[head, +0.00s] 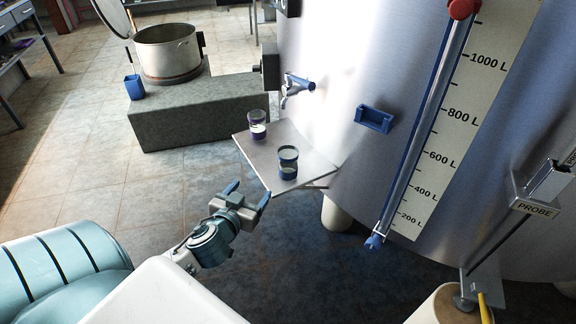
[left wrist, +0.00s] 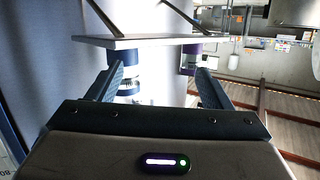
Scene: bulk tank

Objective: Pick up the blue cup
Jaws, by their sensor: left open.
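A clear cup with dark blue bands (head: 288,163), the blue cup, stands upright near the front corner of a small metal shelf (head: 308,158) on the tank. A similar cup with purple bands (head: 257,125) stands behind it to the left. My left gripper (head: 248,194) is open and empty, short of the shelf and below and left of the blue cup, not touching it. The left wrist view looks upside down; there the blue cup (left wrist: 130,86) shows beside the left-hand finger, partly covered, and the purple cup (left wrist: 190,58) shows near the right-hand finger. My right gripper is not in view.
The steel tank (head: 340,60) rises right behind the shelf, with a tap (head: 297,86) above it and a blue holder (head: 374,119) on its wall. A stone block (head: 200,108) carries a pot (head: 167,52) and a blue container (head: 134,87). The floor before the shelf is clear.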

